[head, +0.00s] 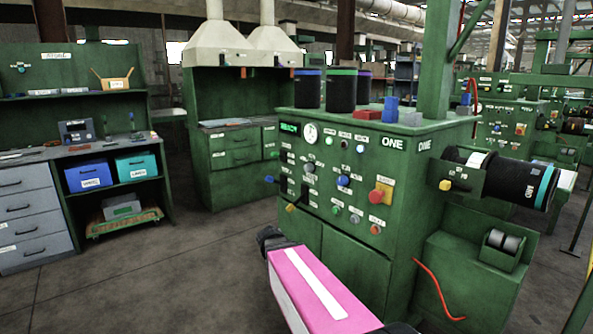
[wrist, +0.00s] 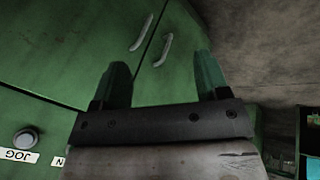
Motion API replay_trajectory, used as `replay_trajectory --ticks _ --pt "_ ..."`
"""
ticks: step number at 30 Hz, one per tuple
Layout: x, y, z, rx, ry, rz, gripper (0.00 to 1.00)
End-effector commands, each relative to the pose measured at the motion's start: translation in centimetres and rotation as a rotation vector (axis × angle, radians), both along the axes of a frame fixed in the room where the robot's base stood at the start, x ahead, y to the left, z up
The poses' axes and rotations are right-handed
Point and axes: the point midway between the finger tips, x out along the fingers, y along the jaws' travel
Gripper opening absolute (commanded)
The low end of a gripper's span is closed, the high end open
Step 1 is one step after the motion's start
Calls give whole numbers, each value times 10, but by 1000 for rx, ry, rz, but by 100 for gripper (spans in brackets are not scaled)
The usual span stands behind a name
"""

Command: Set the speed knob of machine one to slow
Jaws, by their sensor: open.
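Machine one (head: 350,235) is a green cabinet marked ONE, with a control panel on its front face. The panel carries a blue knob (head: 344,180), a grey knob (head: 309,167), levers at its left and a red button (head: 380,194). The small labels are too blurred to tell which knob is the speed knob or how it is set. In the wrist view my gripper (wrist: 162,82) is open, its two green fingers apart with nothing between them. It faces the green doors (wrist: 75,50). A button (wrist: 25,138) with an upside-down JOG label shows at lower left.
Dark rolls (head: 342,90) and small blocks stand on the machine's top. A black cylinder (head: 505,178) juts out at its right. A red cable (head: 437,290) hangs below. A workbench (head: 75,150) with bins stands at left; the floor between is clear.

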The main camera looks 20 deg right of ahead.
Motion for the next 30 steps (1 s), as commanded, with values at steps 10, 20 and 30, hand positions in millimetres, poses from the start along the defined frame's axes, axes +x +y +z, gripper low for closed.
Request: replay_trajectory --ticks 10,20,30 --pt "71 -38 62 -256 -234 -163 68" --pt "172 -73 207 -601 -768 -347 68" --pt "207 -75 287 -720 -1069 -378 68"
